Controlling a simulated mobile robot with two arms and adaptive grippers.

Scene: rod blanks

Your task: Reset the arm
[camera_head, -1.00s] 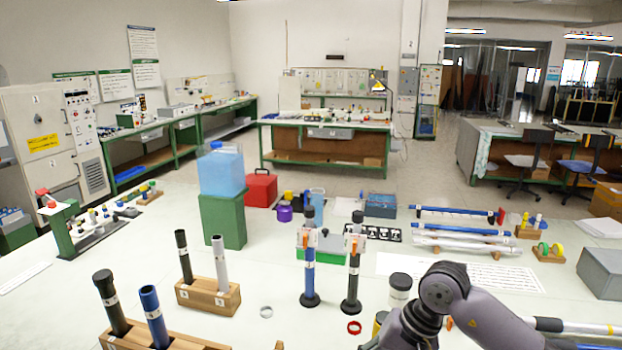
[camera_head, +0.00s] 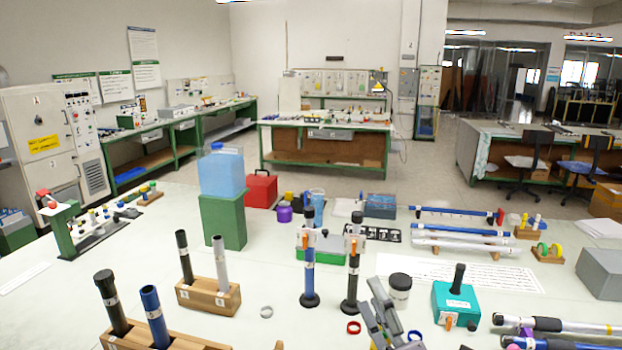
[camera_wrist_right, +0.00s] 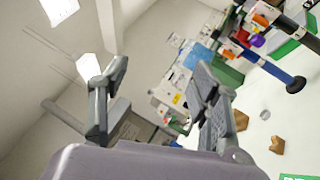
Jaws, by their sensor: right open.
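My right gripper (camera_head: 386,318) shows at the bottom of the head view, right of centre. Its two grey fingers are apart with nothing between them. In the right wrist view my right gripper (camera_wrist_right: 158,100) has its fingers spread, with only the room behind. A black rod (camera_head: 352,275) and a blue rod (camera_head: 310,270) stand upright on round bases just left of it. A white jar with a dark lid (camera_head: 400,292) stands just right of it. My left gripper is in neither view.
Wooden blocks hold upright rods (camera_head: 208,296) at the left. A teal box with a black handle (camera_head: 456,303) stands right of my gripper. A red ring (camera_head: 354,328) lies in front. Blue and silver rods (camera_head: 460,240) lie on a rack behind.

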